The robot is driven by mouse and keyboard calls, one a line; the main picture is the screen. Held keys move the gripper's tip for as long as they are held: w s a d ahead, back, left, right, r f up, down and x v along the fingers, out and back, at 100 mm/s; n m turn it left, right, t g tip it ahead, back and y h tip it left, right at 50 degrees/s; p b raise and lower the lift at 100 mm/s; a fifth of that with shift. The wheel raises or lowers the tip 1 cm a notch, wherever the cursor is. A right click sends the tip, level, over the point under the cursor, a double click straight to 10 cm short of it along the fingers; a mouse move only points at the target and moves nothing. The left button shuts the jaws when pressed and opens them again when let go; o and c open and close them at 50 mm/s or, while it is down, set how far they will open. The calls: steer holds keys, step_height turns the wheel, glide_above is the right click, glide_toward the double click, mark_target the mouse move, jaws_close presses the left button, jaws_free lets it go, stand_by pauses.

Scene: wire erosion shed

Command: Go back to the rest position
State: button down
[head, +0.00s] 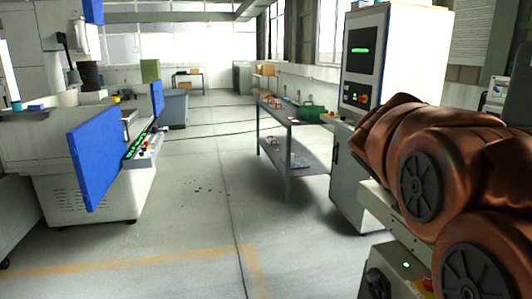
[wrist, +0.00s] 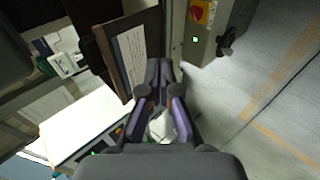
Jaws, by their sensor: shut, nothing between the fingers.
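My gripper (wrist: 160,72) shows in the middle of the wrist view. Its dark fingers with purple inner links meet at the tips, and nothing is between them. In the head view my copper-coloured arm is folded at the right edge; the gripper itself does not show there. In the wrist view, a brown-framed board with a white printed sheet (wrist: 130,55) lies just left of the fingers. Whether the fingers touch it cannot be told.
A white control cabinet (head: 395,60) stands behind my arm. A workbench (head: 290,120) holds a green crate (head: 313,112). A machine with blue panels (head: 95,160) stands left. The floor between is clear, with dark specks.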

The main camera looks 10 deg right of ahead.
steer(key=s+a+f+g+y, duration=0.1)
steer(key=s+a+f+y, duration=0.2)
steer(key=s+a+f, duration=0.3)
steer(key=s+a+f+g+y, duration=0.1)
steer(key=s+a+f+y, duration=0.2)
steer(key=a, duration=1)
steer(key=s+a+f+g+y, duration=0.1)
steer(key=s+a+f+y, duration=0.2)
steer(key=s+a+f, duration=0.6)
steer(key=shift+s+a+f+m+p, duration=0.15)
steer(key=shift+s+f+m+p, duration=0.35)
steer(key=shift+s, duration=0.65)
steer(key=shift+f, duration=0.1)
